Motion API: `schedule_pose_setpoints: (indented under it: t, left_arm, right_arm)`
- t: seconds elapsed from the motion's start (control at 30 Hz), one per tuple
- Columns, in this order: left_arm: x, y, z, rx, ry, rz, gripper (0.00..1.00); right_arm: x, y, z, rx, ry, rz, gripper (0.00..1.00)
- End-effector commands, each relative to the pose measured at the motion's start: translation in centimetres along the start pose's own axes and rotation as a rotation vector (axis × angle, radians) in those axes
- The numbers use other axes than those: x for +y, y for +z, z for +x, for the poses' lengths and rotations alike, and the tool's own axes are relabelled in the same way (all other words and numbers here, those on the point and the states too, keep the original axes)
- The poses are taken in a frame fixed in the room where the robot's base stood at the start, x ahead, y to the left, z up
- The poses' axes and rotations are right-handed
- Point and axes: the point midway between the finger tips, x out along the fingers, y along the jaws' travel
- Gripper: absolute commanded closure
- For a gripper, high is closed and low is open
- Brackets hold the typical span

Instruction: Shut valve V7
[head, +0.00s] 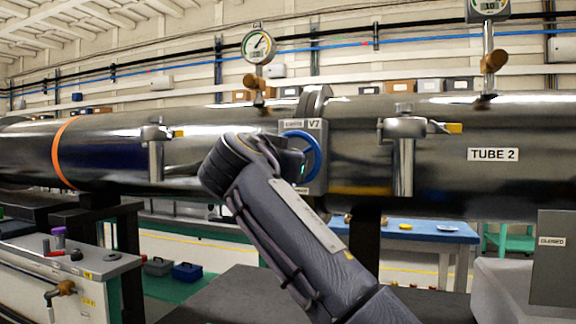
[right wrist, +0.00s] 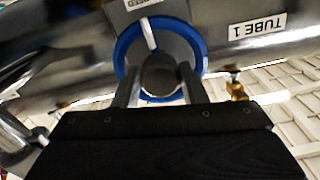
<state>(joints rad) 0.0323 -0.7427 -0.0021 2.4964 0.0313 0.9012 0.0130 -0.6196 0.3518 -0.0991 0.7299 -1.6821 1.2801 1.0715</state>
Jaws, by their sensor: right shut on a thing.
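Valve V7 (head: 314,125) is a grey block on the big steel tube, labelled V7, with a blue handwheel (head: 319,157) on its front. My right arm comes up from the lower right. Its gripper (head: 293,160) is at the wheel and hides the wheel's left part. In the right wrist view the blue handwheel (right wrist: 198,48) shows as a ring with a light spoke. The gripper's two fingers (right wrist: 160,80) close on the round grey hub at its middle. The hub's far side is hidden. My left gripper is out of view.
Tube 2 (head: 440,170) runs right of the valve. A gauge (head: 258,46) stands above on the left, another (head: 488,10) on the right. Handles with yellow tips (head: 453,128) stick out from the tube. A sign reading CLOSED (head: 551,241) is at the lower right.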

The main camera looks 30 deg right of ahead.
Motion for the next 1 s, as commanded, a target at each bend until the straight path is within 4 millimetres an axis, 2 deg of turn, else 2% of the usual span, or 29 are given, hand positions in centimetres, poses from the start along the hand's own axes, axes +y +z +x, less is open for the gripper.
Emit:
schedule_pose_setpoints:
  t: [0.57, 0.6, 0.73, 0.77, 1.0]
  left_arm:
    - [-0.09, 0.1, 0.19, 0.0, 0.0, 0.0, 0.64]
    - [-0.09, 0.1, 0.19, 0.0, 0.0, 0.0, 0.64]
    - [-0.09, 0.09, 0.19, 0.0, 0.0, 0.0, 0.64]
    - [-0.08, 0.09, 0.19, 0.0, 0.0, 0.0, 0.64]
    - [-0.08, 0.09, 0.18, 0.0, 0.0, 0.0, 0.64]
  right_arm:
    - [-0.06, 0.18, -0.02, -0.005, 0.001, 0.036, 0.85]
    - [-0.06, 0.17, -0.02, -0.005, 0.001, 0.036, 0.61]
    - [-0.05, 0.13, -0.02, -0.003, 0.0, 0.035, 0.44]
    - [-0.04, 0.12, -0.01, -0.003, 0.0, 0.035, 0.41]
    - [-0.02, 0.05, -0.03, -0.001, 0.0, 0.035, 0.41]
